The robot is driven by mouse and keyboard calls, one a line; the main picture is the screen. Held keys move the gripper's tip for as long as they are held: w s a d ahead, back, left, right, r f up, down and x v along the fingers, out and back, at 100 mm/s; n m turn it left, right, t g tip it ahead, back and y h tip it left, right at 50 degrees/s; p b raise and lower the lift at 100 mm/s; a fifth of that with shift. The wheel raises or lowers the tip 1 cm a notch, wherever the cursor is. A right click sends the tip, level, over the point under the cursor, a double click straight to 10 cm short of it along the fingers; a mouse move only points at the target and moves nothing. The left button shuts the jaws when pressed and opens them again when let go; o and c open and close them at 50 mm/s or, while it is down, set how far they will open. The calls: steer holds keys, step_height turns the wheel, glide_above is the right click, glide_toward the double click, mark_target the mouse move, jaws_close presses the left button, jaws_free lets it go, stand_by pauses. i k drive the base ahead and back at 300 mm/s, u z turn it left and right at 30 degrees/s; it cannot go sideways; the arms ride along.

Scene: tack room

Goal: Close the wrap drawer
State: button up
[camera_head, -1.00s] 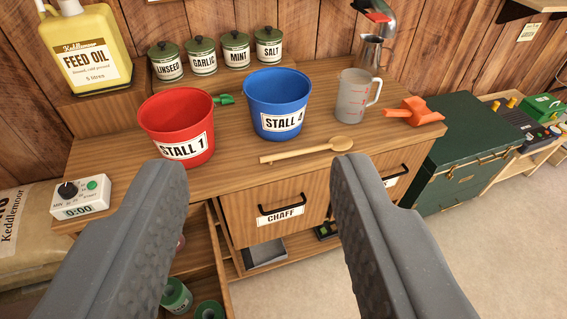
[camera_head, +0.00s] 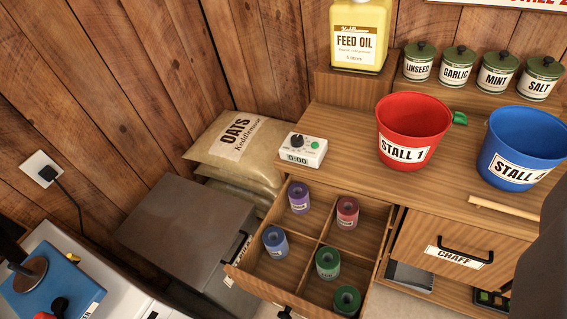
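The wrap drawer (camera_head: 249,284) is pulled out of the left end of the wooden bench. Its compartments hold a purple roll (camera_head: 299,197), a red roll (camera_head: 347,212), a blue roll (camera_head: 275,241) and green rolls (camera_head: 327,263). A dark handle (camera_head: 285,313) shows at the bottom edge; most of the drawer front is hidden from this angle. One grey finger of my gripper (camera_head: 545,250) shows at the right edge, apart from the drawer. The other finger is not clearly seen. My gripper looks wide open, with nothing held.
The closed chaff drawer (camera_head: 410,238) is to the right. A grey metal cabinet (camera_head: 185,225) and oats sacks (camera_head: 225,150) stand left of the open drawer. A timer (camera_head: 303,149), red bucket (camera_head: 410,120) and blue bucket (camera_head: 520,145) stand on the bench (camera_head: 345,130).

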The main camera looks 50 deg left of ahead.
mark_target(293, 284)
steer(key=u, duration=1.05)
steer(key=k, duration=0.85)
steer(key=z, duration=0.05)
